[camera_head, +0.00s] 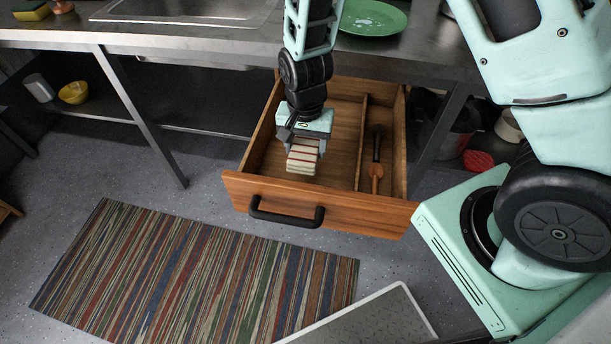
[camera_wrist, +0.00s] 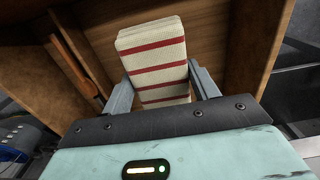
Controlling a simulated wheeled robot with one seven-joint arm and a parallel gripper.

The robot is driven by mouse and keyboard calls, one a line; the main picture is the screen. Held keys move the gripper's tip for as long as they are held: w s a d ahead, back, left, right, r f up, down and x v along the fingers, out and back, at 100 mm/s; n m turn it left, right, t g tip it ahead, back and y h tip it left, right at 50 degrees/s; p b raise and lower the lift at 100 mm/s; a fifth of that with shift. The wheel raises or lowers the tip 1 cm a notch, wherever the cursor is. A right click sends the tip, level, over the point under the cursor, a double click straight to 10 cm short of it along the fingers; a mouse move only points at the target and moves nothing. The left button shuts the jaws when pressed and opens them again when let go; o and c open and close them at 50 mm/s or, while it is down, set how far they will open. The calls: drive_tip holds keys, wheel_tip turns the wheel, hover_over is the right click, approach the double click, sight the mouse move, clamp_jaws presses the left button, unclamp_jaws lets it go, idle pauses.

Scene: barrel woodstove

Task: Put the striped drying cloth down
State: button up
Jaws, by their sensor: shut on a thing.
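The striped drying cloth (camera_head: 302,157) is a folded cream bundle with red stripes. My gripper (camera_head: 303,150) is shut on it, pointing down inside the open wooden drawer (camera_head: 300,203). In the wrist view the cloth (camera_wrist: 154,60) sits between the two grey fingers of my gripper (camera_wrist: 162,88), with the wooden drawer floor behind it. The cloth is in the larger left compartment area. I cannot tell whether it touches the drawer floor.
A green plate (camera_head: 372,17) stands on the metal counter (camera_head: 215,40) above. A striped rug (camera_head: 195,275) lies on the floor in front.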

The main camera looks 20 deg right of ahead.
wheel_tip(320, 180, down, 8)
drive_tip(key=shift+f, duration=0.1)
idle(0.4)
drive_tip(key=shift+f, duration=0.15)
drive_tip(key=o, duration=0.9)
